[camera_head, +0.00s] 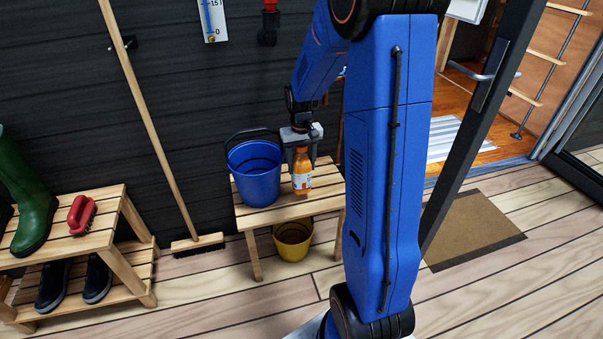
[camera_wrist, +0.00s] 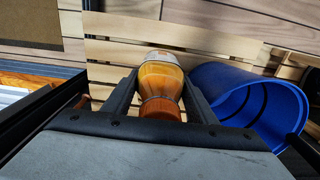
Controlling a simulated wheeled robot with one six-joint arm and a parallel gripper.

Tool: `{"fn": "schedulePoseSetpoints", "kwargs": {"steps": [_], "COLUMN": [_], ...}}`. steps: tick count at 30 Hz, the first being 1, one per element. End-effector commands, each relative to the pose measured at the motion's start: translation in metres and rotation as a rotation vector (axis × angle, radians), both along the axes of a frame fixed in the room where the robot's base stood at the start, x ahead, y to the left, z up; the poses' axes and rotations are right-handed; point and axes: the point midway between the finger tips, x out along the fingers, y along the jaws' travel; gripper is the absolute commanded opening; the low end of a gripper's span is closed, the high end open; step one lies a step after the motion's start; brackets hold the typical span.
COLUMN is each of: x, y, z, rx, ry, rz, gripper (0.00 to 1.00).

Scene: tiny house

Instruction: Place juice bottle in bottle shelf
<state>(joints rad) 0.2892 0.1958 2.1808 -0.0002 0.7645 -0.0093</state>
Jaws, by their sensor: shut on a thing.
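The juice bottle (camera_head: 302,174) is orange with a pale label. It is upright at the slatted wooden bench (camera_head: 285,210), to the right of the blue bucket. My gripper (camera_head: 301,148) is above it, shut on its upper part. In the wrist view the bottle (camera_wrist: 161,82) is between the two dark fingers (camera_wrist: 160,100), its orange cap toward the camera. I cannot tell whether its base touches the bench slats. No bottle shelf can be made out for sure in these views.
A blue bucket (camera_head: 254,180) stands close beside the bottle, also in the wrist view (camera_wrist: 285,110). A yellow bucket (camera_head: 293,241) is under the bench. A broom (camera_head: 160,130) leans left. A shoe rack (camera_head: 105,235) holds boots and shoes. An open doorway (camera_head: 470,110) is at right, with a mat (camera_head: 474,229) before it.

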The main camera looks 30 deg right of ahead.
Motion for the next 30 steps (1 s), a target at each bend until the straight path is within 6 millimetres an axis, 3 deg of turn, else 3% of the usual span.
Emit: {"fn": "schedulePoseSetpoints", "kwargs": {"steps": [9, 21, 22, 23, 24, 30], "x": [0.0, 0.0, 0.0, 0.0, 0.0, 0.0], "y": [0.0, 0.0, 0.0, 0.0, 0.0, 0.0], "z": [-0.037, -0.041, -0.041, -0.041, -0.041, -0.041], "rx": [0.0, 0.0, 0.0, 0.0, 0.0, 0.0], "ry": [0.001, 0.001, 0.001, 0.001, 0.001, 0.001], "rz": [0.0, 0.0, 0.0, 0.0, 0.0, 0.0], "gripper": [0.1, 0.1, 0.57, 0.64, 0.71, 0.71]}}
